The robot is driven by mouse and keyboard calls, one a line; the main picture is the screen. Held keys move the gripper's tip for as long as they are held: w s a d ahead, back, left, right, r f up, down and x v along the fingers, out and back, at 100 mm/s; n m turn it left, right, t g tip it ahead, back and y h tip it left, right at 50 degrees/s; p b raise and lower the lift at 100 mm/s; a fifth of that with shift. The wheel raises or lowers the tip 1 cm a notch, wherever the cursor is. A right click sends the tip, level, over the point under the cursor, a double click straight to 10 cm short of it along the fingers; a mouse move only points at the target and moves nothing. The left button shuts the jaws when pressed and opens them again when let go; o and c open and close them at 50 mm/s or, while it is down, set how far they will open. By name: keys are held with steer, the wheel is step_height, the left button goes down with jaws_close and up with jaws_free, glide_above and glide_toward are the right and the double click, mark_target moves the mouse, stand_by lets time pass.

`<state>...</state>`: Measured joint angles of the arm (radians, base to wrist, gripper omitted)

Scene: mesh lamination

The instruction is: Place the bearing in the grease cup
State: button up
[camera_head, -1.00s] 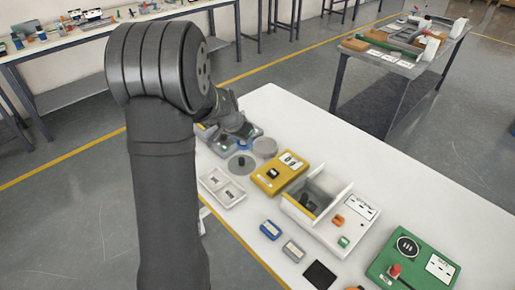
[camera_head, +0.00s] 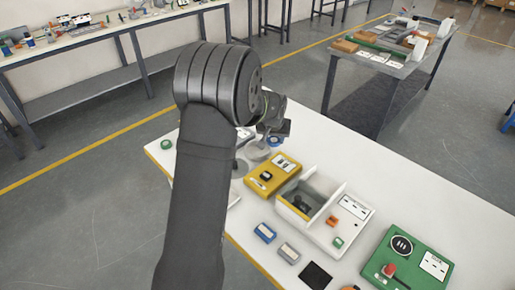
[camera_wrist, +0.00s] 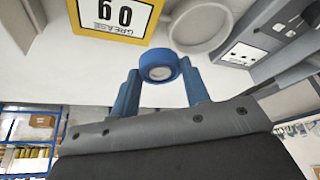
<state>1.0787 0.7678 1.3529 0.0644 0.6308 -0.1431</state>
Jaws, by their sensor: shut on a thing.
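The bearing (camera_wrist: 159,67), a blue ring with a pale centre, is held between the two blue fingertips of my gripper (camera_wrist: 159,82) in the wrist view. The gripper is shut on it. In the head view the bearing (camera_head: 275,141) shows as a small blue spot below my gripper, above the white table. A pale grey round cup (camera_wrist: 203,25), seemingly the grease cup, is beyond and to the right of the bearing in the wrist view. The bearing is apart from it. In the head view my arm hides part of that area.
A yellow box (camera_head: 272,173) with a white label lies beside the cup; its label reads GREASE in the wrist view. A white open bin (camera_head: 308,198) and a green control box (camera_head: 408,262) stand farther right. Small blue and grey boxes lie near the front edge.

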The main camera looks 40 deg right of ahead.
glide_above(258, 150)
steer(key=s+a, duration=0.1)
step_height(258, 150, down, 4)
steer(key=shift+a+f, duration=0.15)
steer(key=shift+f, duration=2.15)
steer(key=shift+f, duration=0.15)
steer(key=o, duration=0.7)
steer(key=v, duration=1.2)
steer(key=shift+w, duration=0.1)
